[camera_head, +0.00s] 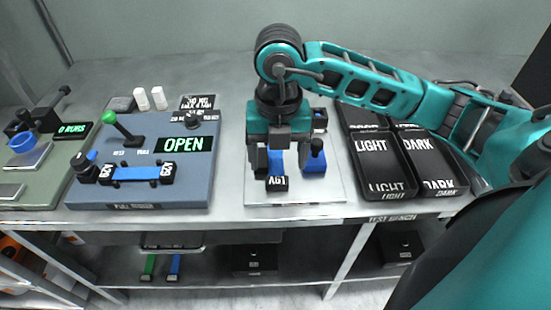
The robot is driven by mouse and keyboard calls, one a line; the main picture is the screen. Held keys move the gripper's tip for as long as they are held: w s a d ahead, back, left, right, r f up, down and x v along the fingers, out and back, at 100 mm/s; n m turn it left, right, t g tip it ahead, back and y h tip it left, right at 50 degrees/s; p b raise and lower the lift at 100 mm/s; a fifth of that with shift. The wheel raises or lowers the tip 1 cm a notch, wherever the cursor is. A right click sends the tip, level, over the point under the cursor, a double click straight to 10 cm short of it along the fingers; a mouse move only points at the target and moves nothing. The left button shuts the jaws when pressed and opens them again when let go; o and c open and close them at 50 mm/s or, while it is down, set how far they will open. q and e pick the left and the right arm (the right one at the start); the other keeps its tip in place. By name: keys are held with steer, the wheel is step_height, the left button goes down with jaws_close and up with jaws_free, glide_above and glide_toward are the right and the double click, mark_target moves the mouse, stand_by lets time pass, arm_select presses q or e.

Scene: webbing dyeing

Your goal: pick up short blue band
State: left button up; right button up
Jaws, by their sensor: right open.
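My right gripper (279,150) is over the white board in the middle of the table, pointing down, with its fingers apart. A short blue band (277,160) shows between the fingers, just behind a black lettered block (277,184). The gripper hides the band's far part, and I cannot tell whether the fingers touch it. Another blue band (137,173) lies across the blue-grey machine between two black end pieces. A narrow blue strip (174,265) lies on the lower shelf. My left gripper is not in view.
A blue block with a black knob (316,160) stands close right of the gripper on the white board (325,192). Black trays marked LIGHT (372,170) and DARK (424,165) sit further right. The machine with a green-knobbed lever (120,125) and OPEN display (184,145) stands left.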

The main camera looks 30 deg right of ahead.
mark_target(277, 175)
steer(key=f, duration=0.5)
steer(key=shift+w+f, duration=0.15)
steer(key=shift+w, duration=0.1)
steer(key=c, duration=1.3)
